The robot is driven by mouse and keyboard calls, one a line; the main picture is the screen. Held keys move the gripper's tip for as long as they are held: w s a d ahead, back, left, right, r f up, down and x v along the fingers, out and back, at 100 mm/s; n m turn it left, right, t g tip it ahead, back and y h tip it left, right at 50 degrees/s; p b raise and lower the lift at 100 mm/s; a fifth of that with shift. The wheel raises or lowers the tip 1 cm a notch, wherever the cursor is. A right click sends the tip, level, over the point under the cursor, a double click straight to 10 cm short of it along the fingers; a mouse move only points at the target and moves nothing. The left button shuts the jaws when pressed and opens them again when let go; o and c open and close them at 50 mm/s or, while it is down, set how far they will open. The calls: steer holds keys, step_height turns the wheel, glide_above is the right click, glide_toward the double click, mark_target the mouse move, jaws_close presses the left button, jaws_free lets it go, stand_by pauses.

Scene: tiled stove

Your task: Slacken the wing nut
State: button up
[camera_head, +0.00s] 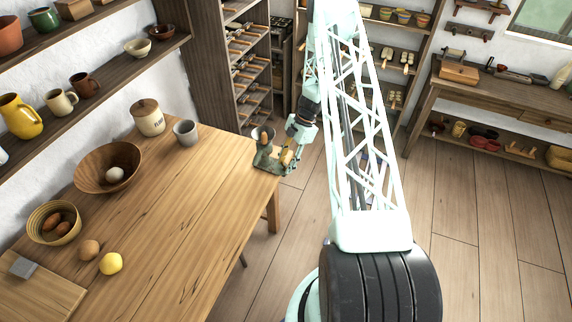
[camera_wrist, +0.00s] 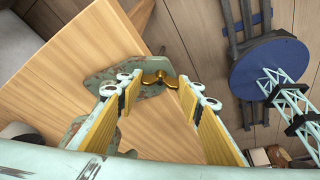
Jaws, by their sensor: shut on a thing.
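The brass wing nut (camera_wrist: 158,77) shows in the wrist view, at the corner of the wooden table. A worn green metal piece (camera_wrist: 100,82) lies around and behind it. My gripper (camera_wrist: 160,84) has its two yellow-padded fingers on either side of the wing nut, shut on its wings. In the head view, my gripper (camera_head: 288,152) is at the table's far right corner, by a green metal device (camera_head: 268,158) at the edge. The wing nut cannot be made out in that view.
The wooden table (camera_head: 190,220) holds a lidded jar (camera_head: 147,117), a grey cup (camera_head: 186,132), a wooden bowl (camera_head: 88,178), a smaller bowl (camera_head: 42,232) and a yellow fruit (camera_head: 111,264). The table's middle is clear. Open floor (camera_head: 480,220) lies to the right.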

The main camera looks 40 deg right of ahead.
steer(key=shift+n, duration=0.6)
steer(key=o, duration=0.9)
steer(key=shift+r, duration=0.1)
steer(key=shift+w+v, duration=0.15)
steer(key=shift+v, duration=2.8)
steer(key=shift+w+v, duration=0.1)
steer(key=shift+v, duration=2.85)
steer(key=shift+c, duration=0.9)
